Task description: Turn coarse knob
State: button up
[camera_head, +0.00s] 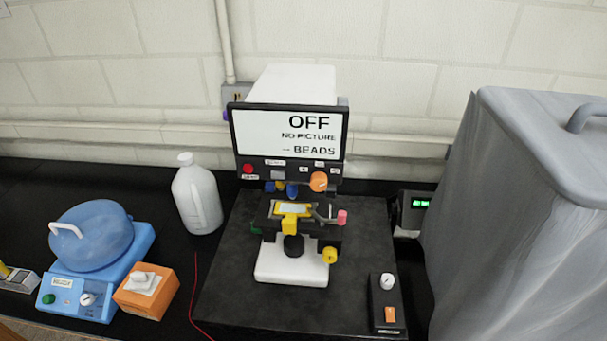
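A microscope-like instrument stands on a dark board, with a white base (292,269) and a screen (289,138) reading "OFF", "NO PICTURE" and "BEADS". Several knobs show on it: an orange knob (319,181) below the screen at right, a yellow knob (330,255) low on the right side, a black knob (293,246) at the front, a pink knob (342,217) at right and a green one (255,227) at left. I cannot tell from the labels, too small to read, which is the coarse knob. A yellow-edged stage piece (293,209) sits mid-height. My gripper is not in view.
A blue device with a round lid (91,236) and an orange box (146,291) stand at left. A white bottle (197,195) stands behind them. A small black control box (386,302) is at front right. A large grey covered bin (520,220) fills the right. The board's front left is clear.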

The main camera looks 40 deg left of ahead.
aim_at(331, 191)
jog(key=k+u, duration=0.2)
jog(key=u, duration=1.5)
jog(key=i+l+u, duration=0.1)
jog(key=l+u, duration=0.15)
jog(key=l, duration=0.6)
jog(key=l+u, duration=0.25)
jog(key=l, duration=0.6)
jog(key=j+u, duration=0.3)
jog(key=j, duration=0.2)
jog(key=j+u, duration=0.3)
jog(key=j, duration=0.25)
